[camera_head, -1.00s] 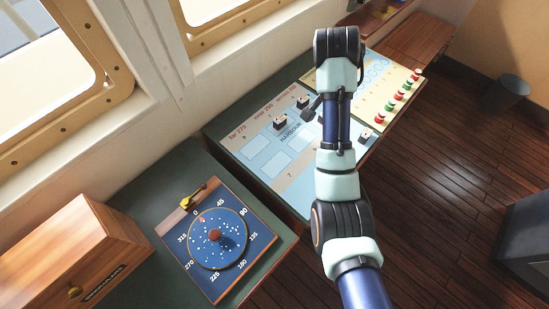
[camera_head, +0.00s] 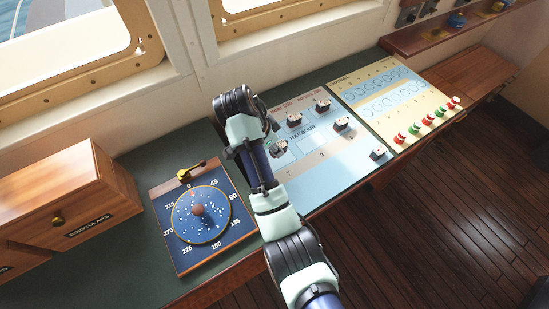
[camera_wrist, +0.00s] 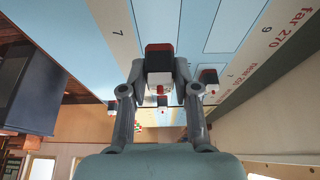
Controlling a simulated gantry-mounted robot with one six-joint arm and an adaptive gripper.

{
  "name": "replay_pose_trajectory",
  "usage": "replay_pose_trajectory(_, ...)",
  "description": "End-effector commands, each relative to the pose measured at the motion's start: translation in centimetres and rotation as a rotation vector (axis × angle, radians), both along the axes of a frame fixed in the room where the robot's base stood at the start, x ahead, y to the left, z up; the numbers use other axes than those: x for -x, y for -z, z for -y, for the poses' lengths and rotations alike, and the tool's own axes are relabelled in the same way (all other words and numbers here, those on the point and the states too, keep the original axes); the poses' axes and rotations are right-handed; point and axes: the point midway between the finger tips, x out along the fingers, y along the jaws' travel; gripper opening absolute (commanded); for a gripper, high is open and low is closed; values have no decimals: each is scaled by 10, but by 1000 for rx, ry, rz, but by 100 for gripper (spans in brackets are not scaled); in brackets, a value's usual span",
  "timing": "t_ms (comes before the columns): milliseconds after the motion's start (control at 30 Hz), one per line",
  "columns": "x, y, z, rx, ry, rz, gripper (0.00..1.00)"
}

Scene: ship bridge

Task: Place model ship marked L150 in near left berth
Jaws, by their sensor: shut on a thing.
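My gripper (camera_wrist: 158,95) is shut on a small model ship (camera_wrist: 160,62) with a black, white and red body. Its marking is not legible. In the head view my gripper (camera_head: 270,137) is partly hidden by my arm, over the left part of the harbour board (camera_head: 335,165), with the held ship (camera_head: 280,148) at its tip. In the wrist view the board (camera_wrist: 150,15) shows pale berth outlines and the numbers 7 and 9. Whether the held ship touches the board is unclear. My arm hides the board's left side in the head view.
Other model ships stand on the board: one at the back (camera_head: 322,105), one in the middle (camera_head: 341,124) and one at the front right (camera_head: 379,153). A compass plotter (camera_head: 200,215) lies left of my arm. A panel with coloured knobs (camera_head: 390,100) adjoins the board.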

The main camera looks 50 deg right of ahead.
Motion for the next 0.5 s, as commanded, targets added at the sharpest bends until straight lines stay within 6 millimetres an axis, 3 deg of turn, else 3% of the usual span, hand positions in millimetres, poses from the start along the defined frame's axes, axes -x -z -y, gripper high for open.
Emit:
replay_pose_trajectory(100,1,28,0,-2,0,-5,2)
replay_pose_trajectory(200,1,40,0,-3,0,-6,2)
replay_pose_trajectory(500,1,47,0,-1,1,-2,2)
